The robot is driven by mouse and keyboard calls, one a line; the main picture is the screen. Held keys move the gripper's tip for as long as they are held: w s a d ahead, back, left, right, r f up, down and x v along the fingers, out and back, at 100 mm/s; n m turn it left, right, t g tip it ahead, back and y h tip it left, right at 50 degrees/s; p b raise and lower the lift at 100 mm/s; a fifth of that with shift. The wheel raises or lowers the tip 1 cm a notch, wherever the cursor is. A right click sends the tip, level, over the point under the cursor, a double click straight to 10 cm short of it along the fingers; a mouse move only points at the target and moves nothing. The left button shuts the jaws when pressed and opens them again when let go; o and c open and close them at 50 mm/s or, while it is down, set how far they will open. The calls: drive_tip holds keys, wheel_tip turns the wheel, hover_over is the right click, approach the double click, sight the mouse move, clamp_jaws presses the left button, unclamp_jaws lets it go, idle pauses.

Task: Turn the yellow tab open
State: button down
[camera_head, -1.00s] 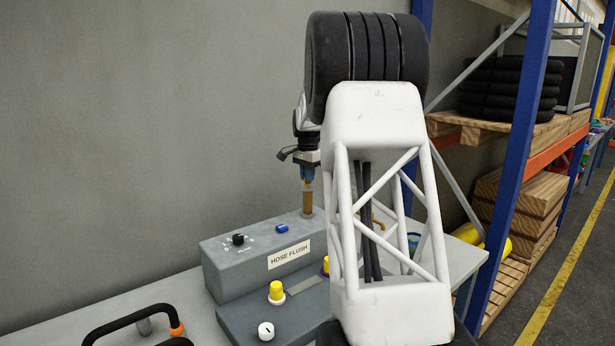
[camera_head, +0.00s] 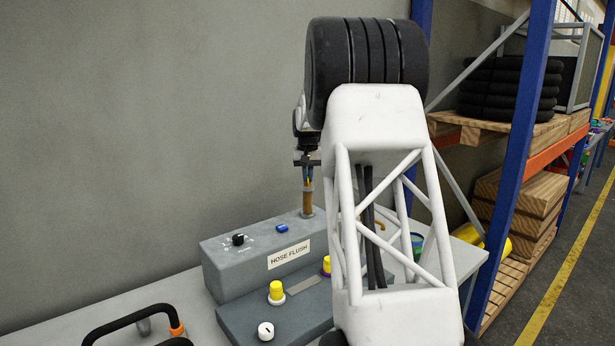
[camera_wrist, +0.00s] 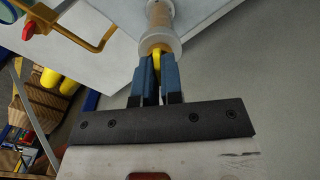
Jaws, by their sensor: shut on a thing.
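The yellow tab (camera_wrist: 154,60) shows in the wrist view between the two blue fingers of my gripper (camera_wrist: 151,66), just in front of a pale round collar on a tan, see-through cylinder (camera_wrist: 158,20). My gripper is shut on the tab. In the head view my gripper (camera_head: 308,182) is at the top of the brown upright cylinder (camera_head: 307,202) that stands on the back of the grey hose flush box (camera_head: 255,262). The tab is too small there to make out clearly.
Yellow knobs (camera_head: 277,291), a white knob (camera_head: 265,331) and a blue button (camera_head: 282,229) sit on the box. A black handle (camera_head: 130,322) is at the lower left. Shelving with a blue post (camera_head: 515,150) stands at the right. A plain wall is behind.

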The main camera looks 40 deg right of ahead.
drive_tip(key=shift+n, duration=1.7)
drive_tip(key=c, duration=1.3)
unclamp_jaws()
drive_tip(key=shift+o, duration=0.2)
drive_tip(key=shift+r, duration=0.1)
drive_tip(key=shift+r, duration=3.85)
